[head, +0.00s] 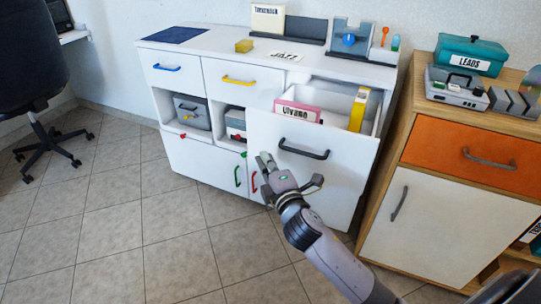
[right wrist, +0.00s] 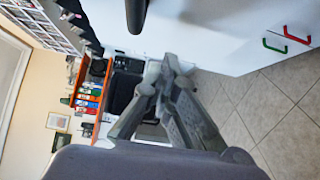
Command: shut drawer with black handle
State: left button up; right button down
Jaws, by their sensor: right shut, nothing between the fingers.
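The drawer with the black handle (head: 258,135) is pulled out of the white cabinet, and its inside shows from above. A pink "Ulvang" binder (head: 297,111) and a yellow upright item (head: 358,110) stand in it. The black handle (head: 303,149) is on its front panel; a dark bar, likely this handle, shows at the top of the right wrist view (right wrist: 136,14). My right gripper (head: 267,164) is shut and empty, in front of the drawer's front, below and left of the handle. Whether it touches the panel I cannot tell. My left gripper is not in view.
The white cabinet (head: 182,95) also has drawers with blue and yellow handles, open shelves and lower doors with green and red handles. A wooden cabinet (head: 435,125) with an orange drawer stands close on the right. The tiled floor (head: 120,220) at left is clear; an office chair (head: 30,60) stands beyond.

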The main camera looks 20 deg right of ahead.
jog(key=shift+w+d, duration=0.85)
jog(key=shift+d, duration=0.25)
